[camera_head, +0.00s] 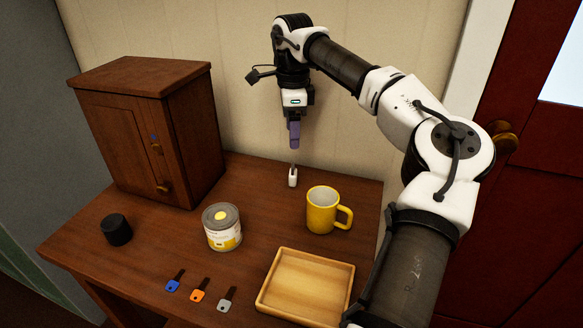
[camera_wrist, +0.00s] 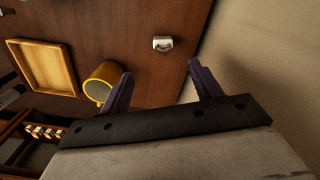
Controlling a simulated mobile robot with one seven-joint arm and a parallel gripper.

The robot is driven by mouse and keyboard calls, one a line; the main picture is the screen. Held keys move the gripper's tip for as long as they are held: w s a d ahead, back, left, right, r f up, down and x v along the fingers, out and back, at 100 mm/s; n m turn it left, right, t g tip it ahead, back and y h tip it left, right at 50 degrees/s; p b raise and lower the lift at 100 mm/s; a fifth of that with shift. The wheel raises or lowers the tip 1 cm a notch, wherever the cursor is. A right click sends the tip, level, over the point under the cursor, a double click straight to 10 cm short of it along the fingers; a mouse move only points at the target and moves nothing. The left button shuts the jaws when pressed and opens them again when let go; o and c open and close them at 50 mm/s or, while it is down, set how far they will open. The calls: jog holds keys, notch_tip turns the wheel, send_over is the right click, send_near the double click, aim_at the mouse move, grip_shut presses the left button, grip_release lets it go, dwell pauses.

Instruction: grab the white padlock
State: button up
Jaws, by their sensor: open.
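The white padlock (camera_head: 292,178) stands on the table near the back wall, left of the yellow mug. A thin grey part sticks up from its top. In the wrist view the padlock (camera_wrist: 162,44) is small and lies beyond the gap between the fingertips, apart from them. My gripper (camera_head: 294,136) hangs above the padlock in the head view, pointing down, with clear space between them. In the wrist view its two purple fingers (camera_wrist: 161,71) are spread apart with nothing between them.
The yellow mug (camera_head: 323,211) stands to the right of the padlock; a wooden tray (camera_head: 346,309) is in front. A can (camera_head: 222,228), a black cylinder (camera_head: 117,230), and blue (camera_head: 173,286), orange (camera_head: 198,295) and grey keys (camera_head: 225,304) are also there. A cabinet (camera_head: 192,135) stands left.

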aim_at(294, 171)
notch_tip(294, 171, down, 8)
jog(key=shift+s, duration=0.15)
jog(key=shift+w+d+f+p, duration=0.1)
jog(key=shift+w+f+p, duration=0.1)
jog(key=shift+f, duration=0.7)
jog(key=shift+w+f+p, duration=0.1)
jog(key=shift+f+p, duration=0.05)
jog(key=shift+f, duration=0.75)
jog(key=shift+w+d+f+p, duration=0.1)
jog(key=shift+w+f+p, duration=0.1)
jog(key=shift+f, duration=0.7)
jog(key=shift+c, duration=0.4)
jog(key=c, duration=0.9)
jog(key=shift+c, duration=0.7)
jog(key=shift+r, duration=0.15)
